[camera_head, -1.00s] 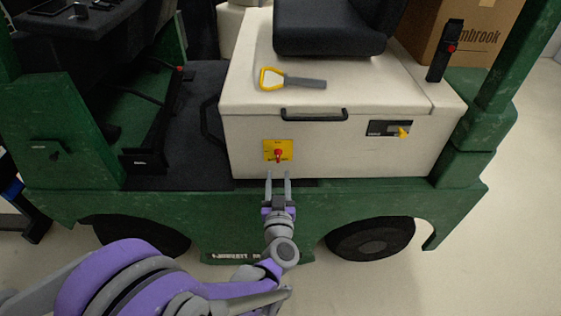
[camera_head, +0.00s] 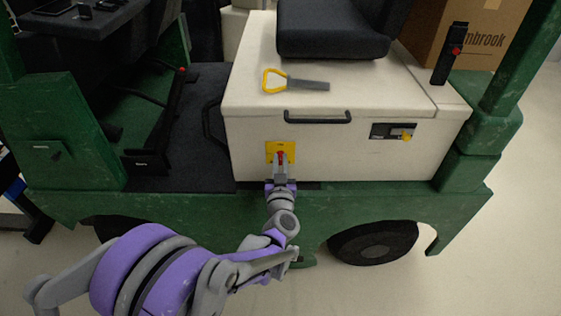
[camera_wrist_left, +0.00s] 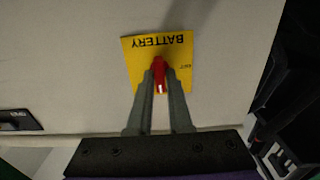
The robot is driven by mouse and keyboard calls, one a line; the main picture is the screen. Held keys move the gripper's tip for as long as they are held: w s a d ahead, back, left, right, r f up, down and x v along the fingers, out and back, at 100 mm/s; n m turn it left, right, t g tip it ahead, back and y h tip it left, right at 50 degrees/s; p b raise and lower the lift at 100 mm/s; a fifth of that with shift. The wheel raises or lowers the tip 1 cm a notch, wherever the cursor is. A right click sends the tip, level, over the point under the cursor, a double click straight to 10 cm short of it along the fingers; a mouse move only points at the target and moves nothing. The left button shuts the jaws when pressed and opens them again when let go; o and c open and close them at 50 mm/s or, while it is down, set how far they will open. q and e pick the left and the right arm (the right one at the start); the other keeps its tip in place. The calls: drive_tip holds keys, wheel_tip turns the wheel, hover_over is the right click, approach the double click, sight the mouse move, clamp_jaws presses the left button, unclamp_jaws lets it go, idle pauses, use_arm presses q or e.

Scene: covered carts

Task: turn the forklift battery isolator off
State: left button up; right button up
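The battery isolator is a yellow plate (camera_head: 272,147) with a red knob (camera_head: 282,156) on the front of the cream seat box. In the left wrist view the yellow plate (camera_wrist_left: 136,52) reads "BATTERY" upside down, and the red knob (camera_wrist_left: 160,75) points along the fingers. My left gripper (camera_head: 281,163) is at the knob. In the left wrist view its two grey fingers (camera_wrist_left: 161,80) lie one on each side of the knob, drawn in against it. The fingers hide part of the knob and plate. My right gripper is not in view.
A black handle (camera_head: 317,120) runs above the isolator. A yellow-handled tool (camera_head: 295,82) lies on the box top. The green forklift body (camera_head: 380,200) runs below.

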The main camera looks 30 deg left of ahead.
use_arm(q)
clamp_jaws()
drive_tip(key=shift+n, duration=0.3)
drive_tip(key=n, duration=0.3)
drive_tip(key=shift+a+n, duration=0.1)
drive_tip(key=shift+n, duration=0.3)
drive_tip(key=n, duration=1.3)
drive_tip(key=shift+s+f+p, duration=0.15)
drive_tip(key=shift+f+p, duration=0.05)
drive_tip(key=shift+p, duration=0.1)
drive_tip(key=shift+n, duration=0.4)
